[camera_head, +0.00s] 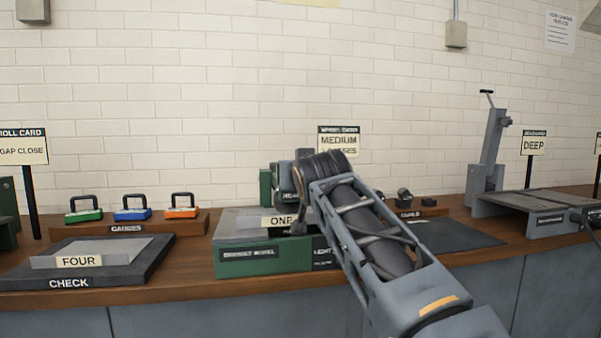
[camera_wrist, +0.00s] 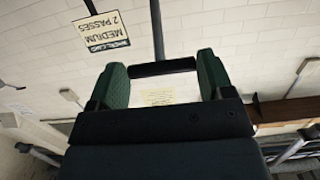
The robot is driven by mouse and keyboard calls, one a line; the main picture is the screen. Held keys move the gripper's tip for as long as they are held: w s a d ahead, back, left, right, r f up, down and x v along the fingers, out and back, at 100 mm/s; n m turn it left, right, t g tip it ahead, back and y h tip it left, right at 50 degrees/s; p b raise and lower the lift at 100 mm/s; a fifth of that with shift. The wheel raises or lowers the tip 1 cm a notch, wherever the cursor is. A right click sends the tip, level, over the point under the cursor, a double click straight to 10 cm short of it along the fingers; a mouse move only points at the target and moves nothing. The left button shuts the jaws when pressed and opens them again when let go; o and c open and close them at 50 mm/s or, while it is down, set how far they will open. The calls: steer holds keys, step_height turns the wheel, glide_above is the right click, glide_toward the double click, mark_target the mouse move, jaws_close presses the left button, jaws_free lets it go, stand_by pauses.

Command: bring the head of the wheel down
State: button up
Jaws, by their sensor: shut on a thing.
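A green machine (camera_head: 262,262) stands on the bench in the middle, with a grey top and a plate marked ONE (camera_head: 281,221). A grey and green upper part (camera_head: 285,180) shows behind it, next to my wrist. My arm covers much of the machine, so its head and wheels cannot be made out. In the wrist view my gripper (camera_wrist: 162,68) has two green fingers shut on a dark bar (camera_wrist: 150,70) that spans between them. A thin grey rod (camera_wrist: 157,30) runs upward in the picture from near the bar. The fingertips are hidden in the head view.
A MEDIUM sign (camera_head: 339,141) stands behind my wrist. Left are a gauge rack (camera_head: 125,229) with three coloured gauges and a black CHECK pad (camera_head: 135,270). Right are a dark mat (camera_head: 455,236) and a grey machine with a tall lever (camera_head: 492,140).

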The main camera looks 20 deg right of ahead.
steer(key=shift+w+f, duration=0.15)
steer(key=shift+f, duration=0.45)
steer(key=o, duration=1)
steer(key=shift+c, duration=0.2)
steer(key=o, duration=0.3)
steer(key=shift+r, duration=0.25)
steer(key=s+b, duration=0.1)
steer(key=s, duration=0.3)
steer(key=s+a+r+b, duration=0.1)
steer(key=s, duration=0.4)
steer(key=s+a, duration=0.1)
steer(key=s, duration=0.3)
steer(key=shift+s+r+b, duration=0.3)
steer(key=shift+r+b, duration=0.05)
steer(key=shift+b, duration=0.05)
